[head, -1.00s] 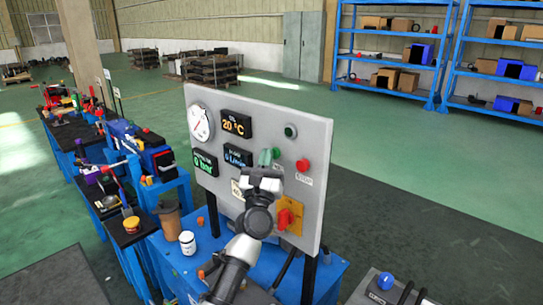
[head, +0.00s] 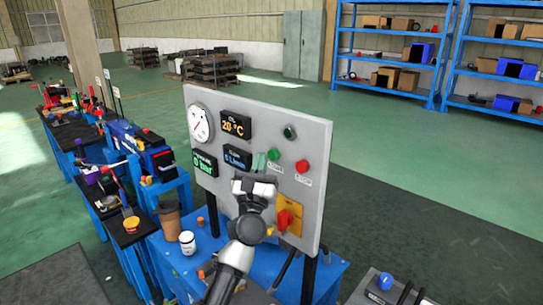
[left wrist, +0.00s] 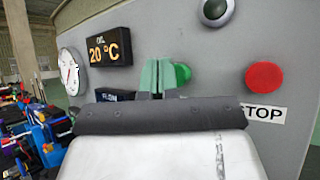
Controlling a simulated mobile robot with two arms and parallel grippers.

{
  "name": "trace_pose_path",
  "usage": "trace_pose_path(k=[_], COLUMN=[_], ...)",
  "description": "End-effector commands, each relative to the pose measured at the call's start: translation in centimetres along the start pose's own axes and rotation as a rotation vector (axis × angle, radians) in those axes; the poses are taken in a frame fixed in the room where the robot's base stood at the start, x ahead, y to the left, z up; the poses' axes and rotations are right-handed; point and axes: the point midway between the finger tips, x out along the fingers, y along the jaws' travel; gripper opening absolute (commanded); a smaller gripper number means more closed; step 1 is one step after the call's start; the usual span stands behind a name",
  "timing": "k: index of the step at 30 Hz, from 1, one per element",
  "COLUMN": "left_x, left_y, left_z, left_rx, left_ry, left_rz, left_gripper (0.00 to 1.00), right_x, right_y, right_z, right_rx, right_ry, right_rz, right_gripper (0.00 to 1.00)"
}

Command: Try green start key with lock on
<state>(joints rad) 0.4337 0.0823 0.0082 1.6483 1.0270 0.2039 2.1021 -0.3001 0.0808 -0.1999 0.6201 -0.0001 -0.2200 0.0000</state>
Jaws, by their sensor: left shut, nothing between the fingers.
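The green start button (head: 273,154) is on the grey control panel (head: 310,150), left of the red STOP button (head: 302,166). In the left wrist view the green button (left wrist: 182,73) is partly hidden behind my fingers. My left gripper (head: 259,161) is shut and empty, its pale green fingertips just left of the button in the picture. In the left wrist view the fingertips (left wrist: 156,75) stand in front of the panel; I cannot tell whether they touch it. The red lock switch (head: 285,220) sits on a yellow plate lower on the panel; its exact position is unclear. My right gripper is out of view.
A dial gauge (head: 200,123) and lit displays, one reading 20 °C (head: 236,125), are left on the panel. A dark round lamp (head: 289,132) is above the buttons. A white jar (head: 187,243) and brown cup (head: 169,221) stand on the blue bench. A blue knob (head: 386,281) is at lower right.

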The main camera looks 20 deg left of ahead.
Motion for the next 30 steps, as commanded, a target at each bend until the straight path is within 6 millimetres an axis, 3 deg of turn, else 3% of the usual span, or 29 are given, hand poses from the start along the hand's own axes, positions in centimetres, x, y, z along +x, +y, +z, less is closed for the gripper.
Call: trace_pose_path(k=[15,30], left_x=[-3.2,-3.3], left_y=[2.4,2.5], left_z=[2.4,2.4], left_rx=[0.001,0.000], left_ry=[0.001,0.000], left_rz=[0.000,0.000], left_gripper=[0.00,0.00], right_x=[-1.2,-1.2], right_y=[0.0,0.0], right_z=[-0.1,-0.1], right_rx=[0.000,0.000], right_ry=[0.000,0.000], right_rz=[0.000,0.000], right_gripper=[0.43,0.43])
